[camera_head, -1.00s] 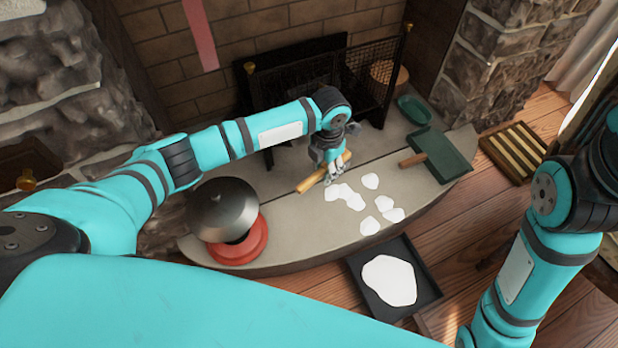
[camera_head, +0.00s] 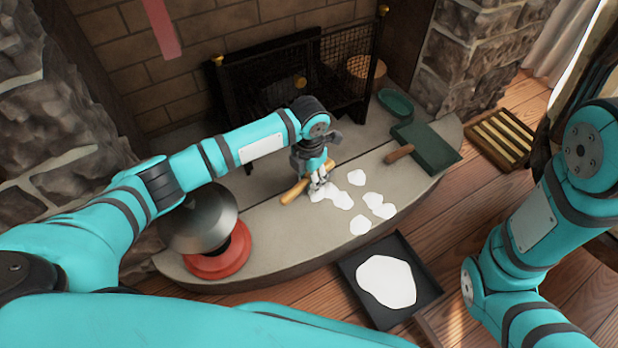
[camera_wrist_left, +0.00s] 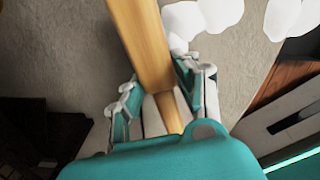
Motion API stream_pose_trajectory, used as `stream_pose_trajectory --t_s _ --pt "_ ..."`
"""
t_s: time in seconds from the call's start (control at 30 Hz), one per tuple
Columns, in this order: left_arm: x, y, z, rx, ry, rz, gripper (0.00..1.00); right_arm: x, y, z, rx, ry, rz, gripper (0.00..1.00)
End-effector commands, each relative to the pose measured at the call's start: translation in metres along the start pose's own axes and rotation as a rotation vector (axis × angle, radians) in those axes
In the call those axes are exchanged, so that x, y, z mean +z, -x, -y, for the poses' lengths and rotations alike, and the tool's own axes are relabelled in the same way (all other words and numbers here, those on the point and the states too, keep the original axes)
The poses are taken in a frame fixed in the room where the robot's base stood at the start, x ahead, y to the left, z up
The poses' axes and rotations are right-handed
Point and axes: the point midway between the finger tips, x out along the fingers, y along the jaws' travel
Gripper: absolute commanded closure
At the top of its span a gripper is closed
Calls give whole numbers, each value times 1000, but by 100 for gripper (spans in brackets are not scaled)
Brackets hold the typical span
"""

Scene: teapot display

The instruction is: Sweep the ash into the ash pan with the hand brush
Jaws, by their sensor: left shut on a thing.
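My left gripper (camera_head: 318,187) is shut on the wooden handle of the hand brush (camera_head: 294,192), low over the stone hearth. In the left wrist view the handle (camera_wrist_left: 142,45) runs up between the fingers (camera_wrist_left: 155,100); no bristles can be made out. White ash patches (camera_head: 357,177) lie on the hearth, beside and to the right of the gripper; some show in the wrist view (camera_wrist_left: 219,12). A black square pan (camera_head: 349,273), seemingly the ash pan, sits on the floor before the hearth with a white heap (camera_head: 387,281) in it. My right gripper is out of view.
A green dustpan-like piece (camera_head: 428,148) with a wooden handle and a green bowl (camera_head: 395,103) are on the right of the hearth. A dark lid-like dome (camera_head: 199,218) and red base (camera_head: 219,262) stand left. A mesh fire screen (camera_head: 345,65) stands behind; a slatted wooden piece (camera_head: 500,138) lies right.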

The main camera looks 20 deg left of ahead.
Motion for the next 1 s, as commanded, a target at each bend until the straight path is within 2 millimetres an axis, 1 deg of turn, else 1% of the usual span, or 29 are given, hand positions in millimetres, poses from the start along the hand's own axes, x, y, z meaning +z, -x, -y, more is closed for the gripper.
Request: stream_pose_trajectory --t_s 0.07,0.23,1.0 --pt "0 1 0 0 0 0 95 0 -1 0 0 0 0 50" --pt "0 4 0 0 0 0 95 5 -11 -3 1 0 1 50" --pt "0 -6 0 0 0 0 95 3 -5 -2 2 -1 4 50"
